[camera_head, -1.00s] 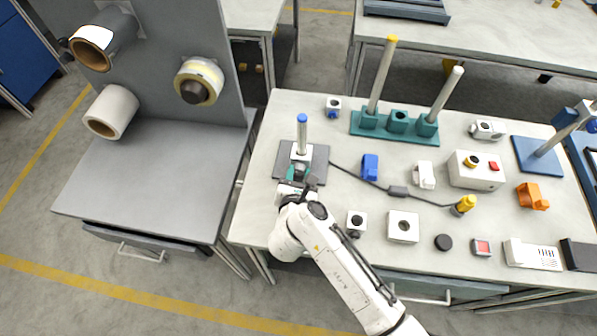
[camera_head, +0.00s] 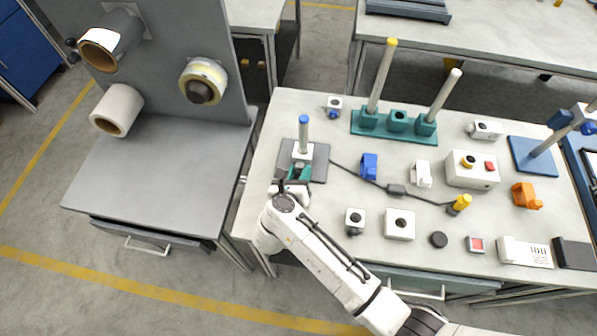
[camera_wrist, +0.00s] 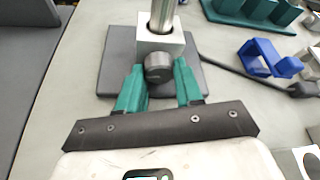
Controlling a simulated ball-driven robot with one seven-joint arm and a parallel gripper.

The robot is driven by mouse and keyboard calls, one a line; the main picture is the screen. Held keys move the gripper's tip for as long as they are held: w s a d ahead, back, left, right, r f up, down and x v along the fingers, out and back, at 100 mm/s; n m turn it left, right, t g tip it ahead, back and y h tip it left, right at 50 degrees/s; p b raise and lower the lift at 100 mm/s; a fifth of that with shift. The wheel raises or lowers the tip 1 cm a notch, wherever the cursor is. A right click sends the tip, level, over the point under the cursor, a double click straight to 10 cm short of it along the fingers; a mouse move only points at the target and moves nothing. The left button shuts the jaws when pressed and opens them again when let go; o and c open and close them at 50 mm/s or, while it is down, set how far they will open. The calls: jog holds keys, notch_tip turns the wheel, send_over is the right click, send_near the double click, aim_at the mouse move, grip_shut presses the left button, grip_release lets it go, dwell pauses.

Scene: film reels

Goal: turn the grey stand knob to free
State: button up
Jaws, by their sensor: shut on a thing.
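The grey stand has a dark base plate (camera_head: 319,163), a pale clamp block (camera_head: 304,149) and an upright metal post (camera_head: 303,133) with a blue top. In the wrist view, the dark grey round knob (camera_wrist: 158,68) sticks out of the front of the block (camera_wrist: 160,42), below the post (camera_wrist: 162,14). My gripper (camera_wrist: 159,82) has its teal fingers on either side of the knob, shut on it. In the head view my gripper (camera_head: 299,171) is at the near side of the block, and the knob is hidden there. I cannot read the knob's setting.
A black cable runs right from the stand to a yellow-topped plug (camera_head: 460,204). A blue clamp (camera_head: 369,166) and a white clamp (camera_head: 421,173) stand to the right. A teal rack (camera_head: 395,124) with posts is behind. A grey bench with a panel (camera_head: 160,170) is at left.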

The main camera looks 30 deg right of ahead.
dwell(0.3)
jog(key=o, duration=0.8)
jog(key=shift+c, duration=0.2)
jog(key=shift+s+a, duration=0.1)
jog(key=b+v, duration=0.1)
jog(key=v, duration=0.8)
jog(key=shift+a, duration=0.1)
jog(key=shift+s+a+r+b, duration=0.3)
jog(key=shift+s+a+b, duration=0.1)
jog(key=shift+s, duration=0.1)
jog(key=shift+o, duration=0.4)
